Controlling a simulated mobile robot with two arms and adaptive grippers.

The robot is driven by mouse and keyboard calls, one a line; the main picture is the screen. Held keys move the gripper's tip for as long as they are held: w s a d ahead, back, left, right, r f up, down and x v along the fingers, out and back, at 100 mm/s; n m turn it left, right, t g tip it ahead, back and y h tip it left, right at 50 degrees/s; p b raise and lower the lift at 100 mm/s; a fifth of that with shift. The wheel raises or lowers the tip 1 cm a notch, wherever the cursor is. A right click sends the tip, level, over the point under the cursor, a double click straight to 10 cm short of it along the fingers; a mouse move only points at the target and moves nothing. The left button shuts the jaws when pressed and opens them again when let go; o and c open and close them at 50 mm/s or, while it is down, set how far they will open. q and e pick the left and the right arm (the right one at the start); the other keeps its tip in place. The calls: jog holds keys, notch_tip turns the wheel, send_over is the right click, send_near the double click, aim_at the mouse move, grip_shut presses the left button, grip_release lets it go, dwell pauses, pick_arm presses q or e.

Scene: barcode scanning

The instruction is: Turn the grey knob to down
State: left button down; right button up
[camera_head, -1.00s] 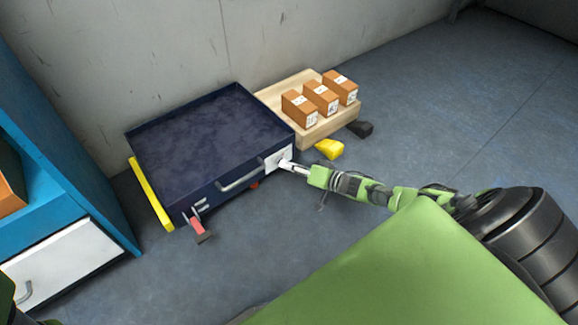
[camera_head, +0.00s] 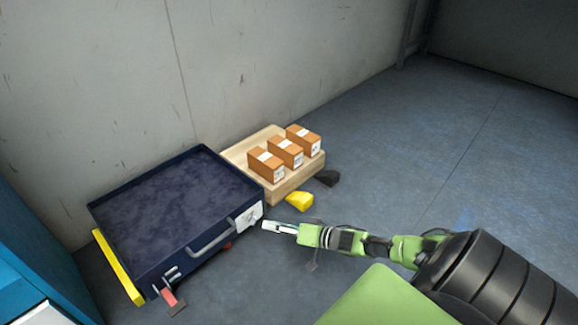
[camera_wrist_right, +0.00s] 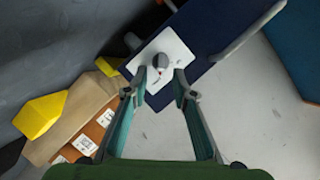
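The grey knob (camera_wrist_right: 161,62) sits on a white plate (camera_wrist_right: 165,50) on the front of a dark blue case in the right wrist view. In the head view the white plate (camera_head: 249,216) is at the right end of the case front; the knob is too small to make out there. A small dark-red mark shows beside the knob. My right gripper (camera_wrist_right: 160,79) is open, with its two fingers apart and the knob just beyond the gap between the tips. In the head view my right gripper (camera_head: 268,225) is just right of the plate. My left gripper is not in view.
The dark blue case (camera_head: 175,210) has a grey handle (camera_head: 211,238). A wooden tray (camera_head: 282,194) with orange-brown boxes (camera_head: 285,152) stands behind it. Yellow (camera_head: 299,201) and black (camera_head: 327,178) pieces lie on the floor nearby. A blue cabinet (camera_head: 35,260) is at left. Floor to the right is clear.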

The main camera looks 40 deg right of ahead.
jog(key=v, duration=0.6)
jog(key=shift+s, duration=0.15)
jog(key=shift+r, duration=0.1)
